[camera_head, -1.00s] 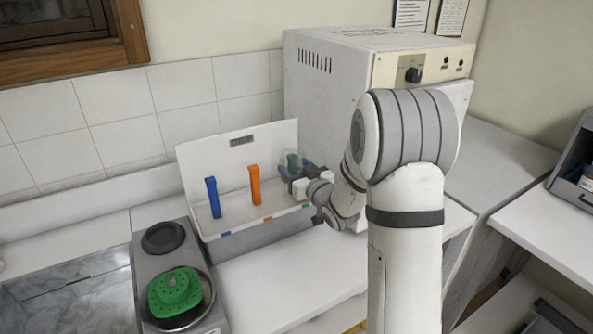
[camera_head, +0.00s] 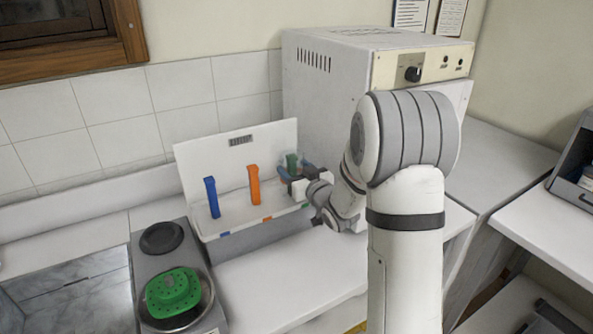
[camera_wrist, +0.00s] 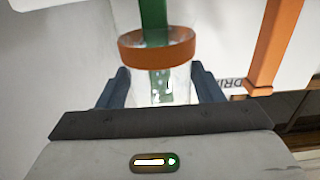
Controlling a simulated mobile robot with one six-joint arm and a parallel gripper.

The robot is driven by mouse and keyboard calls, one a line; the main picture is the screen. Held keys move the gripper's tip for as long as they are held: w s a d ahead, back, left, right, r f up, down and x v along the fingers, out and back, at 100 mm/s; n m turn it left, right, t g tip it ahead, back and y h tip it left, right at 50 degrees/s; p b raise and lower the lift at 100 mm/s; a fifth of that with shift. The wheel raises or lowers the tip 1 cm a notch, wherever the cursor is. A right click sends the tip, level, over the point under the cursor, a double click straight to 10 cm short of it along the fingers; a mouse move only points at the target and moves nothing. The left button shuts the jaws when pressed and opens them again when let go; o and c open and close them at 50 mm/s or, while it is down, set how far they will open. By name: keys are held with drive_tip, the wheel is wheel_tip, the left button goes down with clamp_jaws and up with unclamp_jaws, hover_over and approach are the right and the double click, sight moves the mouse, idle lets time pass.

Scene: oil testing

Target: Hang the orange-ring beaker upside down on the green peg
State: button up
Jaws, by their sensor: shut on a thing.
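The clear glass beaker has an orange ring (camera_wrist: 157,47) around it in the wrist view, where the picture looks inverted, with the ring at the beaker's lower end. My gripper (camera_wrist: 160,85) is shut on the beaker, one dark finger on each side. The green peg (camera_wrist: 153,14) runs through the ring and shows through the glass, so the beaker appears to be around it, upside down. In the head view the green peg (camera_head: 292,161) is at the right of the white rack (camera_head: 237,160), with my gripper (camera_head: 288,174) in front. The beaker's contact with the rack is hidden.
A blue peg (camera_head: 212,197) and an orange peg (camera_head: 254,185) stand empty left of the green one. A green perforated piece (camera_head: 173,292) sits in a metal bowl on the grey unit at left. A white oven (camera_head: 335,90) stands close behind the arm.

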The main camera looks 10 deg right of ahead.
drive_tip(key=shift+f+b, duration=0.2)
drive_tip(key=shift+b, duration=0.1)
drive_tip(key=o, duration=1.1)
drive_tip(key=shift+o, duration=0.2)
drive_tip(key=shift+s, duration=0.1)
drive_tip(key=s+d+f+m+g+h+b, duration=0.1)
drive_tip(key=s+d+m+g+h, duration=0.15)
drive_tip(key=s, duration=0.65)
drive_tip(key=s+d+m+g+h+b, duration=0.15)
drive_tip(key=s+g+h, duration=0.25)
drive_tip(key=s, duration=0.4)
drive_tip(key=s+a+g, duration=0.2)
drive_tip(key=s+g, duration=0.2)
drive_tip(key=s, duration=0.6)
drive_tip(key=s+a+f+g, duration=0.1)
drive_tip(key=s+g, duration=0.3)
drive_tip(key=s, duration=0.6)
drive_tip(key=shift+s+a+f+y+p, duration=0.15)
drive_tip(key=shift+a+y+p, duration=0.2)
drive_tip(key=shift+y, duration=0.1)
